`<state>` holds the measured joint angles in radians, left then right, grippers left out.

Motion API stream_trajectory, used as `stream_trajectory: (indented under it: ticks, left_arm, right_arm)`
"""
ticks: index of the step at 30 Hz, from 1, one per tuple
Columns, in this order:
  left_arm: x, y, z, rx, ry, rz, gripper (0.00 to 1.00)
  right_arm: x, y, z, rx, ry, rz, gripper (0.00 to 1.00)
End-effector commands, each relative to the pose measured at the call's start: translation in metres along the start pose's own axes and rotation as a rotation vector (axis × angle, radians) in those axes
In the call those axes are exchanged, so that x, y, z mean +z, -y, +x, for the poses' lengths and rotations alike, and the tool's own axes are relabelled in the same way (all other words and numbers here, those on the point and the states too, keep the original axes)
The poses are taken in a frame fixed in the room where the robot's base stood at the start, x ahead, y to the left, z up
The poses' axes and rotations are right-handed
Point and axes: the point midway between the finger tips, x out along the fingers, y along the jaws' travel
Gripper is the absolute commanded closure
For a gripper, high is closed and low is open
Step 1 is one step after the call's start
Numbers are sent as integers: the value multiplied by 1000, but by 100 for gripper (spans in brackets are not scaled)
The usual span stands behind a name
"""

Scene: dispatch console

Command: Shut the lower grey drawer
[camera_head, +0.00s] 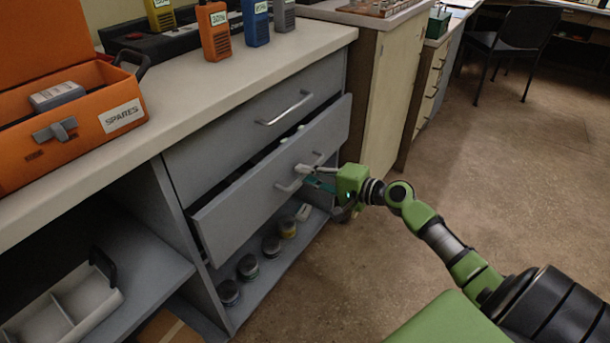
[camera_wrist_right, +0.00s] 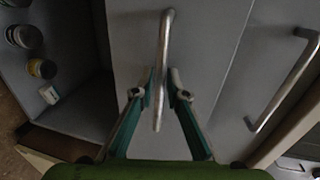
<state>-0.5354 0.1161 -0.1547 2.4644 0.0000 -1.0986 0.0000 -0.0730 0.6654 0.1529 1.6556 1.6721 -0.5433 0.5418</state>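The lower grey drawer (camera_head: 262,188) is pulled partly out of the cabinet in the head view, with a dark gap and some contents behind its front. Its metal bar handle (camera_head: 291,185) is on the front; the handle also shows in the right wrist view (camera_wrist_right: 163,50). My right gripper (camera_head: 305,172) is at this handle, and in the right wrist view its two fingers (camera_wrist_right: 161,86) stand close on both sides of the bar, seemingly shut on it. The fingertip contact is too small to see clearly. My left gripper is not in view.
The upper drawer (camera_head: 235,130) is shut above it. An open shelf below holds several small jars (camera_head: 247,267). On the worktop (camera_head: 185,85) stand an orange spares case (camera_head: 75,140) and several radios (camera_head: 213,30). The floor (camera_head: 330,270) at right is clear.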

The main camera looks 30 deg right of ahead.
Motion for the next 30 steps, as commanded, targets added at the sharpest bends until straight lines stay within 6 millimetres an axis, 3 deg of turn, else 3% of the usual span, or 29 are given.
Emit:
stream_trajectory:
  ticks: [10, 11, 12, 19, 30]
  left_arm:
    - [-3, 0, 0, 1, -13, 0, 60]
    - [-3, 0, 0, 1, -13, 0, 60]
    - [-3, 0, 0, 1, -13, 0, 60]
    - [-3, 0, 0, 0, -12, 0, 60]
    - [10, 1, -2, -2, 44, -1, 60]
  right_arm:
    - [0, 0, 5, 0, 0, 0, 86]
    - [0, 0, 5, 0, 0, 0, 89]
    - [0, 0, 5, 0, 0, 0, 99]
    - [0, 0, 6, 0, 0, 0, 100]
    - [-1, 9, 46, -1, -2, 1, 100]
